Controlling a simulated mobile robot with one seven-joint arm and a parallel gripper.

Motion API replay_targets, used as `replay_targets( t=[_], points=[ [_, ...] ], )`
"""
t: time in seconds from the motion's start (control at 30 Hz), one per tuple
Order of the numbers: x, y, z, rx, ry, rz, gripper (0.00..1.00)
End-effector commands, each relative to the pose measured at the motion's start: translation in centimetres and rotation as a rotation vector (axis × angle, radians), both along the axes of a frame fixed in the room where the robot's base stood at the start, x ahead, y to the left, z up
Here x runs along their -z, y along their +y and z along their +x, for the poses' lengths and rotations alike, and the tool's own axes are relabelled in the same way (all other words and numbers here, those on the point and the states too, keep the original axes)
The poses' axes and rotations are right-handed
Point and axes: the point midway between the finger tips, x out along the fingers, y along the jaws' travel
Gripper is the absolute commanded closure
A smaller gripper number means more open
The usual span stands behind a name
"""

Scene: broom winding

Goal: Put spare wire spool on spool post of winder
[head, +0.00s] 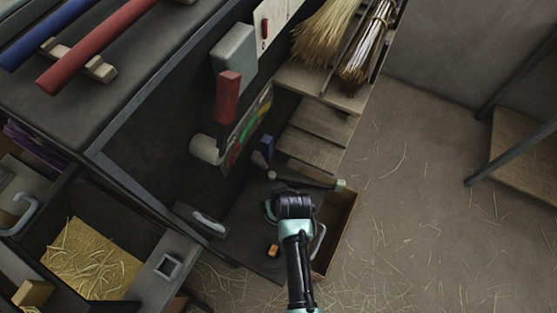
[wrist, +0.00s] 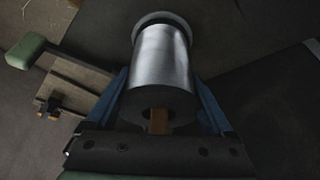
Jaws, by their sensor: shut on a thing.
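My gripper (wrist: 160,105) is shut on a silver wire spool (wrist: 165,60), with a blue finger on each side of it in the wrist view. The spool has a pale flange at its far end and a dark near end. A small brown piece shows at that near end; I cannot tell what it is. In the head view my gripper (head: 272,210) is low over a dark surface beside the winder (head: 245,125), mostly hidden by my own wrist, and only a pale edge shows there. I cannot make out the spool post in either view.
A bar with a pale green end (head: 340,185) lies just beyond my wrist. An orange block (head: 272,250) is on the dark surface. Straw bundles (head: 325,35) lie on the wooden shelf at the top. The straw-strewn floor (head: 420,220) at the right is open.

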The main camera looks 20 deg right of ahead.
Motion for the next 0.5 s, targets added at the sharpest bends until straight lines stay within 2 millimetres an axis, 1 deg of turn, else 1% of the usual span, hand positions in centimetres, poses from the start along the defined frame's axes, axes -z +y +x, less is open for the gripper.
replay_targets(
  t=[0.07,0.1,0.17,0.37,0.5],
  points=[
    [0.19,-0.05,0.14,0.0,-0.004,-0.001,1.0],
    [0.33,0.01,-0.03,0.0,0.001,0.0,0.1],
    [0.28,0.01,-0.02,0.0,0.001,0.0,0.0],
    [0.26,0.02,-0.03,0.0,0.001,0.0,0.0],
    [-0.35,0.02,-0.09,0.0,0.0,0.0,0.0]
  ],
)
